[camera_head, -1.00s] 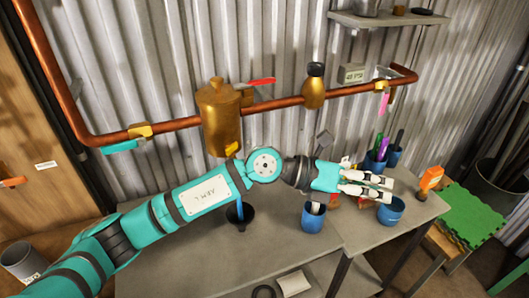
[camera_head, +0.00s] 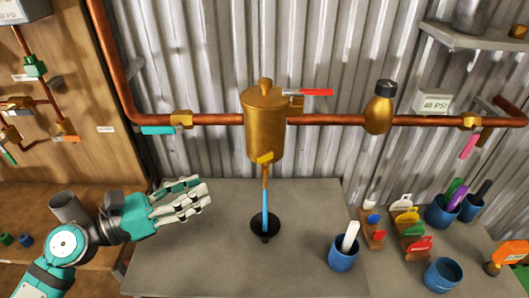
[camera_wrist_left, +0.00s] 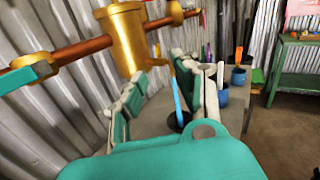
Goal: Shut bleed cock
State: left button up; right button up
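A brass vessel (camera_head: 265,125) is set in the copper pipe (camera_head: 335,119). At its bottom is a small cock with a yellow handle (camera_head: 264,157). A blue stream (camera_head: 265,208) runs straight down from the cock into a black funnel-like cup (camera_head: 266,230) on the grey table. My left gripper (camera_head: 204,191) is empty and open, to the left of the stream and lower than the cock. The left wrist view shows its spread fingers (camera_wrist_left: 172,88), with the vessel (camera_wrist_left: 122,38) and stream (camera_wrist_left: 177,100) beyond them. My right gripper is not in view.
Blue cups (camera_head: 343,252) and small coloured tags on a stand (camera_head: 411,232) occupy the table's right side. A teal lever (camera_head: 158,130) and red lever (camera_head: 316,92) are on the pipework. The table left of the funnel is bare.

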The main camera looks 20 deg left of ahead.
pick_arm(q)
jog(key=s, duration=0.1)
jog(key=p, duration=0.7)
send_near(261, 156)
jog(key=x, duration=0.4)
jog(key=shift+m+y, duration=0.3)
jog(key=shift+y, duration=0.1)
jog(key=p+x, duration=0.2)
jog(key=x, duration=0.4)
jog(key=shift+s+d, duration=0.1)
jog(key=shift+d, duration=0.05)
jog(key=shift+c, duration=0.2)
grip_shut()
